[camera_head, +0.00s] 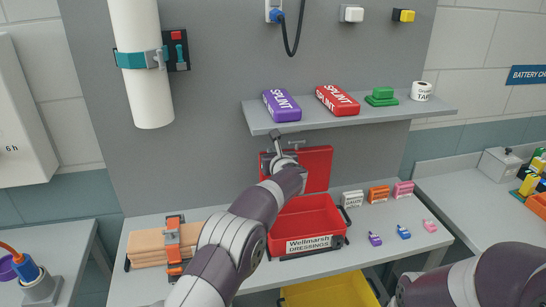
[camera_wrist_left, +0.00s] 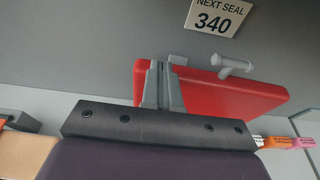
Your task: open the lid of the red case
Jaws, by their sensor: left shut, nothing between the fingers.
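The red case (camera_head: 303,222) stands on the table with its front label reading "Wellmarsh DRESSINGS". Its red lid (camera_head: 318,168) is raised and stands upright at the back of the case, so the open inside shows. My left gripper (camera_head: 276,139) is shut and empty at the upper left part of the lid. In the left wrist view the shut fingers (camera_wrist_left: 163,85) stand in front of the lid (camera_wrist_left: 235,98), which has a grey latch on its edge. I cannot tell whether they touch it. My left arm hides the left part of the case.
A shelf (camera_head: 350,117) with a purple and a red splint pack, green blocks and tape hangs just above the lid. Strapped tan boards (camera_head: 152,246) lie left of the case. Small coloured packs (camera_head: 378,193) lie to its right. A yellow bin (camera_head: 330,292) is below the table's front.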

